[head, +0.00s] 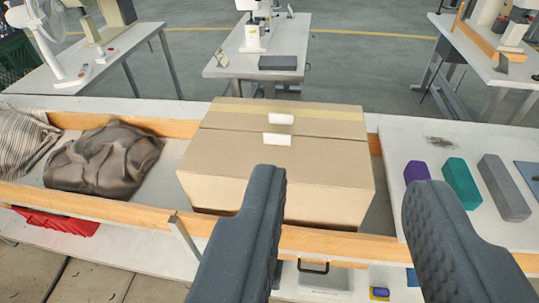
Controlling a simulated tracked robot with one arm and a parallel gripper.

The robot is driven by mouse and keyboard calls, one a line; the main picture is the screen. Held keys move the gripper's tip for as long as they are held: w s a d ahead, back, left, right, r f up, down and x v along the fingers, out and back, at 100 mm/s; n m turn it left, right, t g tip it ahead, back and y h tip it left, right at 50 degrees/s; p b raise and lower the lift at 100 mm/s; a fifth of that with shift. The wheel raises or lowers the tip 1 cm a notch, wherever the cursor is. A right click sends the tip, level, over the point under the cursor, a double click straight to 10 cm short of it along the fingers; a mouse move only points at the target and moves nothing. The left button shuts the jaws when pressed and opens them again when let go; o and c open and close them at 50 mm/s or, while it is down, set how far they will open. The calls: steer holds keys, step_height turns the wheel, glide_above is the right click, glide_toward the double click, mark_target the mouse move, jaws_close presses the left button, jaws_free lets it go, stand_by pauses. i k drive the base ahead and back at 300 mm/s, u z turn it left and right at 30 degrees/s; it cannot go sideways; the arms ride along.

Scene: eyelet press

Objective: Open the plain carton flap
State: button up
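A plain brown carton (270,164) stands on the white bench behind a wooden rail, in the middle of the head view. Its top looks closed, with a seam across it. Two small white tabs sit on the top, a far one (280,119) and a near one (277,139), on either side of the seam. My gripper (335,190) is open, its two dark padded fingers wide apart. It is in front of the carton's near face, and I see nothing between the fingertips. The left finger overlaps the carton's lower front in the picture; I cannot tell the gap.
Dark crumpled cloth (105,158) and striped cloth (22,138) lie left of the carton. Purple (417,172), teal (461,183) and grey (503,187) blocks lie to the right. A wooden rail (110,203) runs along the front. Other tables stand behind.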

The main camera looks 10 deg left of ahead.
mark_target(335, 163)
steer(key=k, duration=0.55)
steer(key=u, duration=0.5)
steer(key=i, duration=1.5)
steer(key=z, duration=0.5)
